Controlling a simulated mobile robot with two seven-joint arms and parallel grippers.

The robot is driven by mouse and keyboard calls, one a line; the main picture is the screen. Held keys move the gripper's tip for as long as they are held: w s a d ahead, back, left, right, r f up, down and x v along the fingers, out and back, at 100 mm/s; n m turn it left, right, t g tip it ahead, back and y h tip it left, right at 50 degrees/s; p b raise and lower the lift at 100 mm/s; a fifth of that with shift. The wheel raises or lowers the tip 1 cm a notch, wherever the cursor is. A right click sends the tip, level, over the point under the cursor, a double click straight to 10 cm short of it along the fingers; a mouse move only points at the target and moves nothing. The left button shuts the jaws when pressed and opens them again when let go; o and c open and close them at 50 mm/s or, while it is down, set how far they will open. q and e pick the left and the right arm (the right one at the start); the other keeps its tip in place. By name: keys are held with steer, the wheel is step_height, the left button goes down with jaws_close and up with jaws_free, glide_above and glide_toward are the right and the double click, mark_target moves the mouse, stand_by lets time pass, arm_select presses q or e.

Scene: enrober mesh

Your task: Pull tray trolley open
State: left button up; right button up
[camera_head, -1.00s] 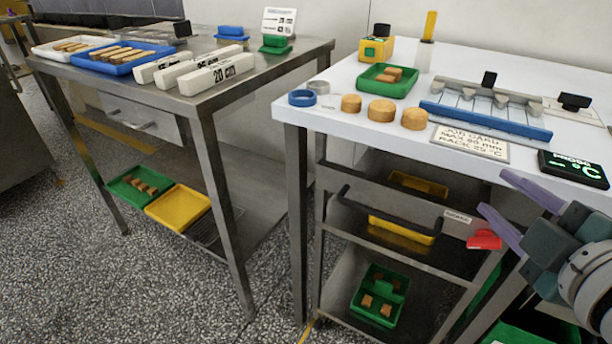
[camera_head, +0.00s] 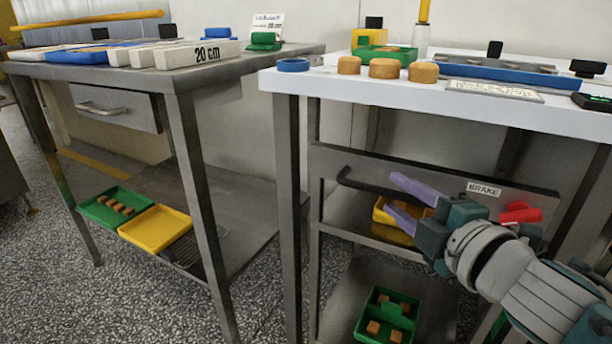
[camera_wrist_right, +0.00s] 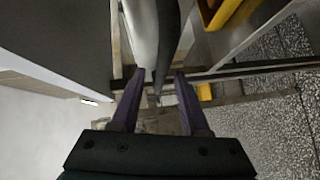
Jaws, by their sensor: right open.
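The tray trolley (camera_head: 440,170) stands under the white worktop. Its black bar handle (camera_head: 352,181) runs across its front at the upper left, partly hidden by my right gripper. A BRAKE label (camera_head: 483,189) and a red brake piece (camera_head: 520,212) are on the trolley's front panel, right of the handle. My right gripper (camera_head: 392,195) is open, its purple fingers pointing left at the handle. In the right wrist view the dark handle bar (camera_wrist_right: 170,40) runs down toward the gap between the open fingers (camera_wrist_right: 157,85). I cannot tell whether they touch it. My left gripper is not in view.
A yellow tray (camera_head: 380,212) and a green tray with brown blocks (camera_head: 361,326) sit on the trolley's shelves. The white worktop (camera_head: 300,82) edge overhangs it. A steel table (camera_head: 180,80) stands left. Speckled floor (camera_head: 270,320) shows between.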

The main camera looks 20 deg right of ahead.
steer(key=shift+w+f, duration=0.15)
steer(key=shift+w, duration=0.85)
steer(key=shift+c, duration=0.2)
jaws_close()
stand_by(0.6)
